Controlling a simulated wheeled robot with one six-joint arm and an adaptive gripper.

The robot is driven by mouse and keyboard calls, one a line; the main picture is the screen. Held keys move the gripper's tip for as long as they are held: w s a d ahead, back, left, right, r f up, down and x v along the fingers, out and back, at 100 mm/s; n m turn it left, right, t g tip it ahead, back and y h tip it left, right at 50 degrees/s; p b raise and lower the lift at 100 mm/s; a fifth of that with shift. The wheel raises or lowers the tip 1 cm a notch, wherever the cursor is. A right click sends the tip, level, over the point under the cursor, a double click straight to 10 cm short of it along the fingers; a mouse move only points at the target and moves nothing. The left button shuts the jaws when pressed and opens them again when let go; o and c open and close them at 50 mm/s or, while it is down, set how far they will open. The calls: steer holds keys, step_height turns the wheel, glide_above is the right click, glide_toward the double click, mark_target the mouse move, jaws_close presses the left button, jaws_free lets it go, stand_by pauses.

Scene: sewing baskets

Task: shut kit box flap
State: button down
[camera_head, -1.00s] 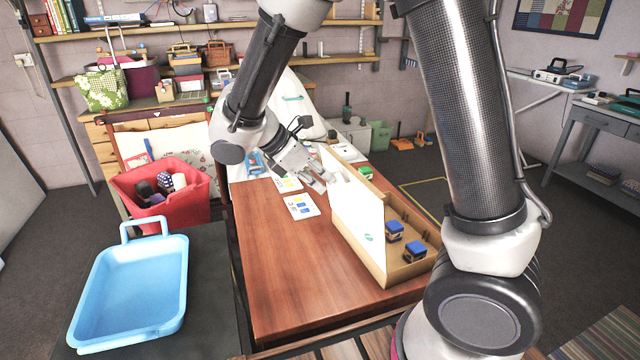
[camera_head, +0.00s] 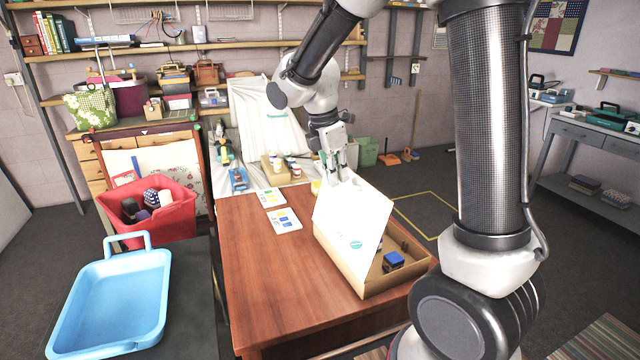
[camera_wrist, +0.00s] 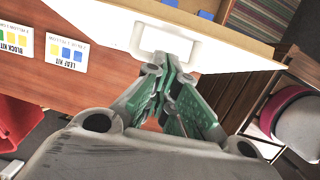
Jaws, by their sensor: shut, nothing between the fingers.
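The kit box (camera_head: 390,281) is a brown cardboard box on the wooden table, with a blue block (camera_head: 393,261) visible inside. Its white flap (camera_head: 345,222) is hinged on the left side and leans over the box, partly covering the inside. My gripper (camera_head: 338,180) is shut and empty at the flap's upper far edge, on its back-left side. In the wrist view my gripper (camera_wrist: 172,85) points at the white flap (camera_wrist: 105,28) near a pale rectangular tab (camera_wrist: 165,45). Whether the fingertips touch the flap is hard to tell.
Two printed cards (camera_head: 284,220) lie on the table left of the box. Jars on a wooden block (camera_head: 280,168) stand at the table's far end. A blue tray (camera_head: 110,300) and a red bin (camera_head: 150,212) stand to the left. The table's front left is clear.

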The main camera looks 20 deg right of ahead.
steer(key=w+d+f+y, duration=0.1)
steer(key=d+f+y, duration=0.15)
steer(key=d, duration=0.35)
steer(key=d+f+y, duration=0.1)
steer(key=d+y, duration=0.3)
steer(key=d, duration=0.3)
steer(key=d+f+y, duration=0.3)
steer(key=d+f, duration=0.5)
steer(key=f, duration=0.4)
steer(key=shift+w+d+g, duration=0.25)
steer(key=shift+w+g, duration=0.15)
steer(key=shift+w, duration=0.05)
steer(key=shift+f, duration=0.1)
